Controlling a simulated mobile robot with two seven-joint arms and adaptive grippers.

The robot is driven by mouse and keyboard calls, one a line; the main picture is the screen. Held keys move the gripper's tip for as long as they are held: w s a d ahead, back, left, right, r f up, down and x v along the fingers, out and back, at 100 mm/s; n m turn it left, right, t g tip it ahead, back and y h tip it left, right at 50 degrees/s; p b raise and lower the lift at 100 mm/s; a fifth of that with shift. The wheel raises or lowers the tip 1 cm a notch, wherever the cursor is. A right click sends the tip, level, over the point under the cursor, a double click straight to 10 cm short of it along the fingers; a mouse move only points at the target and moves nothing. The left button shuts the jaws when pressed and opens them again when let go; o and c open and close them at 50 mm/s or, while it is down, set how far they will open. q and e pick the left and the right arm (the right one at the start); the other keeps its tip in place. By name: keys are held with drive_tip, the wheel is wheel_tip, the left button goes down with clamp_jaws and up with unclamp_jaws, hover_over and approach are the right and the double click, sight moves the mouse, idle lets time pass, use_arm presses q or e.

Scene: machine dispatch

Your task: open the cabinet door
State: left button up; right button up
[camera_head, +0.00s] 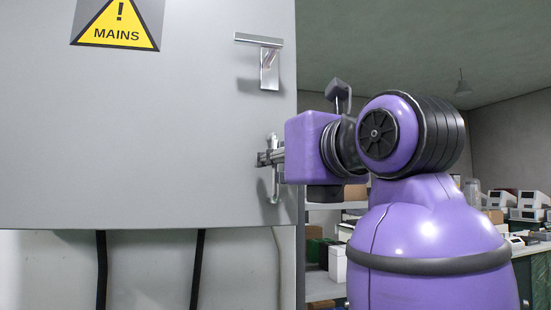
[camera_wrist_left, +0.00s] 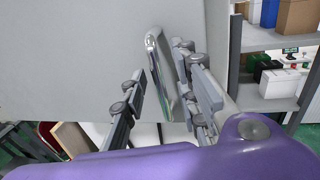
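The grey cabinet door (camera_head: 150,140) fills the left of the head view and looks closed. A vertical metal bar handle (camera_head: 274,186) is at its lower right; it also shows in the left wrist view (camera_wrist_left: 157,62). My left gripper (camera_head: 268,158) is at this handle, its arm standing on the right of the head view. In the left wrist view the left gripper (camera_wrist_left: 160,95) is open, with one finger on each side of the handle. The handle is nearer the right finger, and contact is unclear. My right gripper is out of view.
A T-shaped metal latch (camera_head: 268,62) sits on the door above the gripper. A yellow MAINS sign (camera_head: 118,22) is at upper left. Black cables (camera_head: 101,270) hang below the cabinet. Shelves with boxes (camera_head: 320,250) stand behind my arm at right.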

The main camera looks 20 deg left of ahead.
use_arm(q)
drive_tip(key=shift+w+a, duration=0.3)
drive_tip(key=shift+a, duration=0.15)
clamp_jaws()
